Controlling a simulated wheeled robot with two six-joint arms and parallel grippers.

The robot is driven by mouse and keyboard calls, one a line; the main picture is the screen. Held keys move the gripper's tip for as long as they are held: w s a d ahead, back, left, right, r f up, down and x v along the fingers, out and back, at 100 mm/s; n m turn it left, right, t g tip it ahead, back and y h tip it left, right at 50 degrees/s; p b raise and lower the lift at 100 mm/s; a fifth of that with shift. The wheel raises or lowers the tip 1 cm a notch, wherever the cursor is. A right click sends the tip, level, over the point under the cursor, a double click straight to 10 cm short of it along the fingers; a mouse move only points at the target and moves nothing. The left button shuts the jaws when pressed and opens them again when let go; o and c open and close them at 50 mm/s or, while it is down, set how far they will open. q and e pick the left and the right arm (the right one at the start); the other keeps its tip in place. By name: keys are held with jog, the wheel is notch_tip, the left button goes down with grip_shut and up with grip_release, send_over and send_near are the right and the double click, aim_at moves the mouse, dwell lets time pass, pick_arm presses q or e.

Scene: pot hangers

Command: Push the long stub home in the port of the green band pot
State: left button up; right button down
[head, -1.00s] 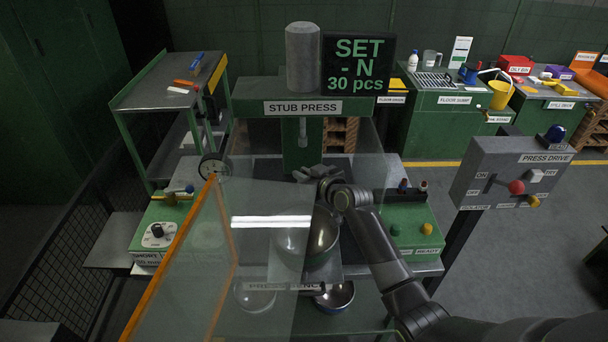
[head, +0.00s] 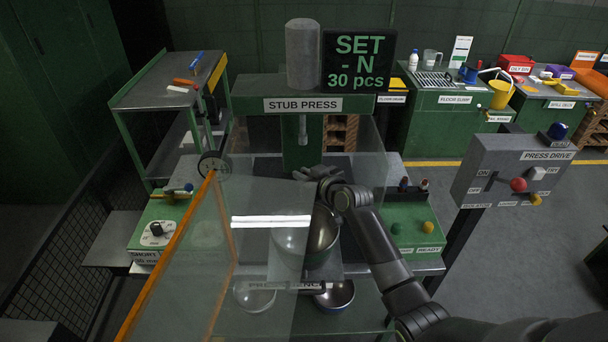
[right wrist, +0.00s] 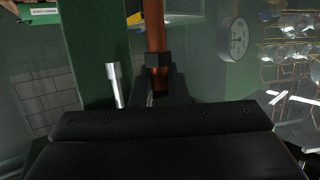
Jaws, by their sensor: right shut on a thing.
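My right gripper (head: 316,172) is below the stub press head, over the press table. In the right wrist view its jaws (right wrist: 159,88) are shut on a copper-coloured tube with a dark hex collar (right wrist: 157,60), which looks like the long stub. The tube stands upright in that view. A shiny metal pot (head: 323,232) with green low on its side sits below the gripper, partly behind the clear guard and my right arm. Its port, and whether the stub touches it, cannot be made out. My left gripper cannot be made out.
A clear guard with an orange edge (head: 170,255) stands at the front left. The stub press (head: 302,104) rises behind the gripper. A press drive box (head: 508,172) is at right. Bowls (head: 334,295) lie on the shelf below. A green control box (head: 412,238) sits right of the pot.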

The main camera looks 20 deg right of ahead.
jog(key=shift+f+b, duration=0.9)
jog(key=shift+f, duration=0.25)
jog(key=c, duration=1.3)
grip_release()
jog(key=shift+c, duration=0.2)
jog(key=shift+s, duration=0.1)
jog(key=shift+s, duration=0.1)
jog(key=b+v, duration=0.1)
jog(key=v, duration=1.6)
jog(key=shift+r+b, duration=0.2)
jog(key=shift+b, duration=0.2)
